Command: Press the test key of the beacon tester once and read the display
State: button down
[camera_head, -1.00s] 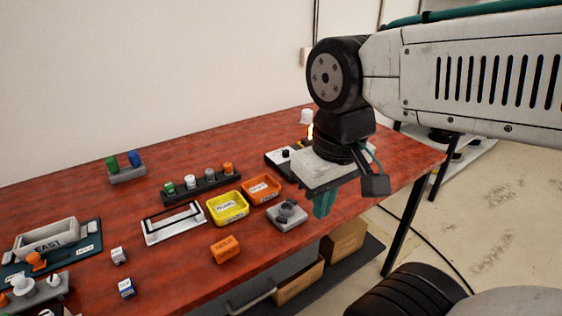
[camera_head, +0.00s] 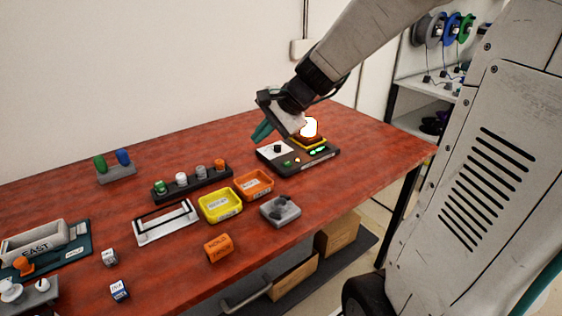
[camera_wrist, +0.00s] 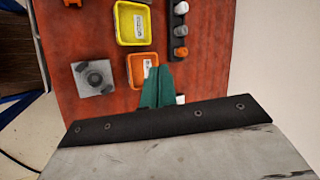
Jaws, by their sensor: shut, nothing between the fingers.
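The beacon tester (camera_head: 300,160) is a dark flat box at the right part of the red table. It has a white panel with a black knob (camera_head: 277,148), small green lit marks (camera_head: 318,150), and a glowing beacon (camera_head: 309,128) on a yellow and dark base at its back. My gripper (camera_head: 260,134) has teal fingers, shut and empty, above the tester's back left side. In the wrist view the fingers (camera_wrist: 158,88) point toward the orange tray, and the tester is not visible there. The test key and display text are too small to tell.
A yellow tray (camera_head: 220,205), an orange tray (camera_head: 254,184) and a grey fixture (camera_head: 280,209) stand left of and before the tester. A dark rack (camera_head: 192,185) with several coloured caps is behind the trays. The table's right end is clear.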

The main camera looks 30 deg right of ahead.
jog(key=w+d+f+m+t+h, duration=0.1)
jog(key=w+d+f+m, duration=0.1)
jog(key=w+d+m, duration=0.15)
jog(key=w+d+f+m+t, duration=0.1)
jog(key=w+d+f+m, duration=0.15)
jog(key=d, duration=0.25)
jog(key=m+h, duration=0.2)
jog(key=m, duration=0.2)
send_over(287, 164)
notch_tip(287, 164, down, 3)
jog(key=shift+s+d+r+t, duration=0.2)
jog(key=shift+s+d+t, duration=0.1)
jog(key=shift+d+t, duration=0.15)
jog(key=shift+f, duration=4.4)
jog(key=shift+f, duration=0.1)
jog(key=shift+f, duration=0.3)
